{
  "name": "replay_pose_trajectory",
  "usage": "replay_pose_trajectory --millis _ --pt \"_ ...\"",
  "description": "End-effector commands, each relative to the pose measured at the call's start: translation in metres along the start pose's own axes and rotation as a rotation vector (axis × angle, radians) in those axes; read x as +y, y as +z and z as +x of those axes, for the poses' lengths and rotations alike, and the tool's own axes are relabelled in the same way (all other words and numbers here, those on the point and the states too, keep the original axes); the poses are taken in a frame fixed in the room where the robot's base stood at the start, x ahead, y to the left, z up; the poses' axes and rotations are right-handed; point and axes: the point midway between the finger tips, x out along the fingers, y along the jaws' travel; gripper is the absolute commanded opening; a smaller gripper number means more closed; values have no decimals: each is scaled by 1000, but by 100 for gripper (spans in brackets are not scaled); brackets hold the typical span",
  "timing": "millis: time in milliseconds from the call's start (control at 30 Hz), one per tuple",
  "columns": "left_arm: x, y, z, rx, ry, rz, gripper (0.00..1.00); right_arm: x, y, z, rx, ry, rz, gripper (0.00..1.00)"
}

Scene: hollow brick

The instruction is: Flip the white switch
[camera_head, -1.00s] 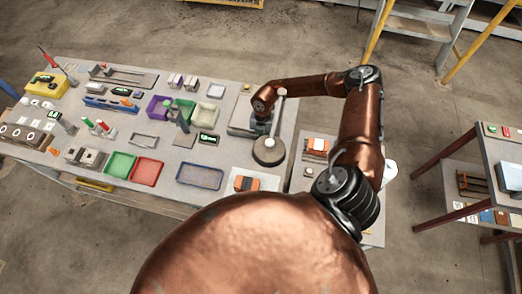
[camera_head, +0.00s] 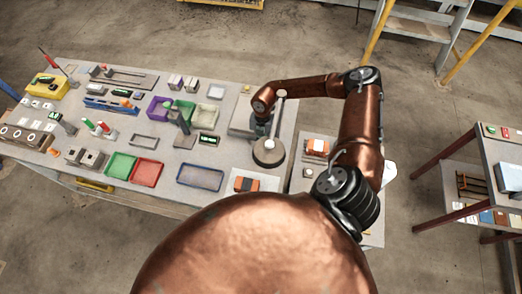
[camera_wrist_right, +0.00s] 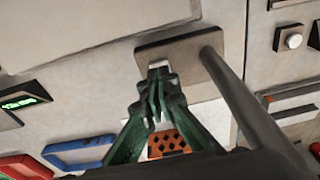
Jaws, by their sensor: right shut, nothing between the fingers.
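My right gripper (camera_head: 262,122) hangs low over the right end of the workbench, partly hidden by its own arm in the head view. In the right wrist view its green fingers (camera_wrist_right: 155,88) are closed together with nothing between them. The fingertips reach the edge of a brown plate (camera_wrist_right: 184,50). A small white piece (camera_wrist_right: 159,64) shows right at the tips; I cannot tell whether it is the white switch or part of the fingers. A round white knob (camera_wrist_right: 293,40) on a small dark plate lies apart at upper right. The left gripper is out of view.
A dark pole (camera_wrist_right: 250,95) rises close to the right of the gripper; in the head view a stand with a round base (camera_head: 268,153) is there. An orange brick (camera_wrist_right: 168,143) lies below the fingers. Green (camera_head: 121,166) and red (camera_head: 146,172) trays sit farther left.

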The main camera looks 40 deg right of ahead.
Motion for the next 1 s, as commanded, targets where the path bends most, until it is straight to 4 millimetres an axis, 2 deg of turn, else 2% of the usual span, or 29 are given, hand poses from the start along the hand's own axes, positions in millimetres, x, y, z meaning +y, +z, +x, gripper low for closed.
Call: replay_pose_trajectory --millis 33,700,1000 --pt "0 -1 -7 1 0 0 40 0 -1 -8 0 1 0 0" --pt "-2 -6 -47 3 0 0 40 0 -9 -56 0 -1 0 0" --pt "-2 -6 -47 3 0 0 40 0 -9 -57 0 -1 0 0"
